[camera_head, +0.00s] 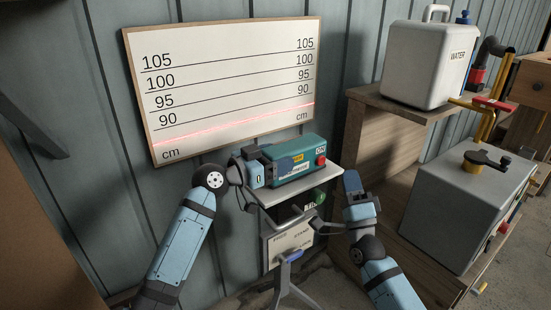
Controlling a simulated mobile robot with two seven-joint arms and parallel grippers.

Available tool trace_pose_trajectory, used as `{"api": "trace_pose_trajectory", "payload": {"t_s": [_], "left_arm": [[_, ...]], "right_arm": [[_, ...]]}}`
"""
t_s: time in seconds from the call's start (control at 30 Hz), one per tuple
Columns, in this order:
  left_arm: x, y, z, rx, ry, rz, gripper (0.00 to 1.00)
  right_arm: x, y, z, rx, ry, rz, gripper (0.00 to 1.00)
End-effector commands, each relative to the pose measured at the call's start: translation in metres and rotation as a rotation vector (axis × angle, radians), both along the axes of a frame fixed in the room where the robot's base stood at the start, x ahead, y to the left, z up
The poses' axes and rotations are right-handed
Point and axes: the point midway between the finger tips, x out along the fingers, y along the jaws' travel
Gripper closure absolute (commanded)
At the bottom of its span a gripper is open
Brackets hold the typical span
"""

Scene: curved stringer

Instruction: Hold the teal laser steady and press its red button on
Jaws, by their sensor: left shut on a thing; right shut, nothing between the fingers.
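The teal laser (300,154) sits on a small white-topped stand (318,187) in the middle of the head view. A red line (230,124) glows across the white board behind the laser.
The white board (220,75) carries height marks in cm and hangs on a grey panelled wall. The stand's legs spread below the laser.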

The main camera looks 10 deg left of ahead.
Motion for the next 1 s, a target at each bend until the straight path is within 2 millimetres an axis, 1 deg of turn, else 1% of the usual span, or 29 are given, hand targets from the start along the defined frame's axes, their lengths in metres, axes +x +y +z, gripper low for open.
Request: {"api": "trace_pose_trajectory", "payload": {"t_s": [0.1,0.4,0.43,0.47,0.5,0.53,0.57,0.73,0.77,1.0], "left_arm": [[-0.0002,-0.0003,-0.0004,0.000,0.001,-0.001,0.73],[-0.0002,-0.0003,-0.0003,0.000,0.001,-0.001,0.73],[-0.0002,-0.0003,-0.0003,0.000,0.001,-0.001,0.30],[-0.0002,-0.0003,-0.0003,0.000,0.001,-0.001,0.23],[-0.0002,-0.0003,-0.0003,0.000,0.001,-0.001,0.14],[-0.0002,-0.0003,-0.0003,0.000,0.001,-0.001,0.07],[-0.0002,-0.0003,-0.0003,0.000,0.001,-0.001,0.02],[-0.0001,-0.0002,-0.0002,0.000,0.000,0.000,0.02],[-0.0001,-0.0002,-0.0002,0.000,0.000,0.000,0.00],[0.0000,-0.0001,-0.0001,0.000,0.000,0.000,0.00]], "right_arm": [[-0.0039,-0.0026,0.0000,0.000,0.000,0.000,1.00],[-0.0038,-0.0027,0.0001,0.000,0.000,0.000,1.00],[-0.0038,-0.0027,0.0001,0.000,0.000,0.000,1.00],[-0.0037,-0.0026,0.0001,0.000,0.000,0.000,1.00],[-0.0037,-0.0026,0.0001,0.000,0.000,0.000,1.00],[-0.0037,-0.0026,0.0001,0.000,0.000,0.000,1.00],[-0.0038,-0.0025,0.0001,0.000,0.000,0.000,1.00],[-0.0037,-0.0025,0.0002,0.000,0.000,0.000,1.00],[-0.0037,-0.0025,0.0002,0.000,0.000,0.000,1.00],[-0.0036,-0.0025,0.0001,0.000,0.000,0.000,1.00]]}}
